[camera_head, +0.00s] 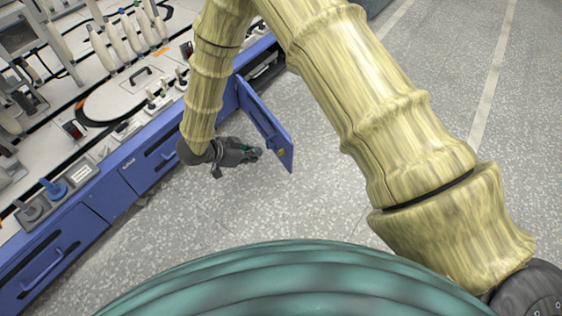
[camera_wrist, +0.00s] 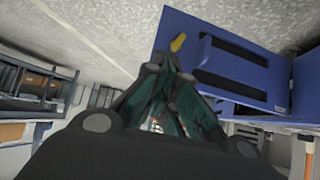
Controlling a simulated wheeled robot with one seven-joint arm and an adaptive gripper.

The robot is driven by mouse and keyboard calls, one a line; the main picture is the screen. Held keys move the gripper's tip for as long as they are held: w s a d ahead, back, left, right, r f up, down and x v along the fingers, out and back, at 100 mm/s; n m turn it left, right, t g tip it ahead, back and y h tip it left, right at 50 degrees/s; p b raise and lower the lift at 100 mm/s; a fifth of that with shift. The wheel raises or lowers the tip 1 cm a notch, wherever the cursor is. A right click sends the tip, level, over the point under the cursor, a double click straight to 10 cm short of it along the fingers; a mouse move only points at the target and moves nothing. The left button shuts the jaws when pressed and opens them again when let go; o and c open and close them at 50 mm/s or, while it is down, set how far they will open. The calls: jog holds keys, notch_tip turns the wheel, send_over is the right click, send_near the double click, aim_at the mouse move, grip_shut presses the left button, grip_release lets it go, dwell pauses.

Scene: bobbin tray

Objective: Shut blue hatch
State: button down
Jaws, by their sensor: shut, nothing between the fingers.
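The blue hatch (camera_head: 265,124) stands swung open from the front of the blue cabinet, out over the floor. It also shows in the wrist view (camera_wrist: 235,65), with a dark recessed panel and a yellow latch piece near its free edge. My gripper (camera_head: 256,153) is shut and empty, just left of the hatch's free end in the head view. In the wrist view my fingers (camera_wrist: 170,95) reach toward the hatch near its yellow piece. I cannot tell whether they touch it.
The blue cabinet (camera_head: 112,196) runs along the left with closed fronts and handles. Its white top (camera_head: 110,100) carries bobbins, a lidded plate and blue and grey controls. Open speckled floor (camera_head: 235,200) lies in front of and right of the hatch.

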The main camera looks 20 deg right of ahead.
jog(key=b, duration=0.8)
send_near(290, 154)
jog(key=shift+m, duration=0.3)
jog(key=shift+x, duration=2.65)
jog(key=shift+w+a+f, duration=0.1)
